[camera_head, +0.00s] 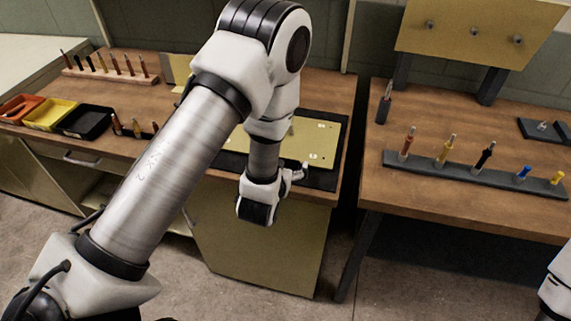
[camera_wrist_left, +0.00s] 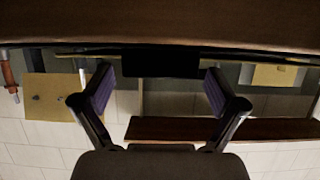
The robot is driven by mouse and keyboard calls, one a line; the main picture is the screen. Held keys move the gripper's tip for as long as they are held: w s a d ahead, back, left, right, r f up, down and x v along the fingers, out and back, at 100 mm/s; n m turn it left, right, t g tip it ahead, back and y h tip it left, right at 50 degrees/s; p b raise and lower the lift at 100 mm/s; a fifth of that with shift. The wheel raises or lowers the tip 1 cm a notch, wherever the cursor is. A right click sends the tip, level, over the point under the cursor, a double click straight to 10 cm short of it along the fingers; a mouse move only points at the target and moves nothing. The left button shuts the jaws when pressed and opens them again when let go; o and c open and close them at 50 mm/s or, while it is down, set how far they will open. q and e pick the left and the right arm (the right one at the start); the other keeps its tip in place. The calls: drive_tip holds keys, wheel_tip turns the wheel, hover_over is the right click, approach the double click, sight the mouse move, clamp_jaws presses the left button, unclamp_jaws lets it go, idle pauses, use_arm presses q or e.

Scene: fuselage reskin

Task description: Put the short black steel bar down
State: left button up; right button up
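In the left wrist view a short black block, which looks like the black steel bar (camera_wrist_left: 163,64), sits between and beyond my left fingertips. A narrow gap shows at each side of it. My left gripper (camera_wrist_left: 158,75) has its two purple-padded fingers spread apart. In the head view my left wrist hangs at the front edge of the middle bench, beside a yellow plate (camera_head: 310,142) on a black mat (camera_head: 339,138). The bar cannot be made out there, and my arm hides most of that gripper. My right gripper is out of view.
Orange, yellow (camera_head: 50,115) and black bins stand on the left, before a wooden tool rack (camera_head: 110,72). The right bench (camera_head: 440,205) carries a grey rack of tools (camera_head: 475,176) and a yellow upright panel (camera_head: 480,35). A gap separates the benches.

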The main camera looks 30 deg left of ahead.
use_arm(q)
drive_tip(key=c, duration=1.3)
drive_tip(key=shift+r, duration=0.1)
drive_tip(key=shift+c, duration=0.2)
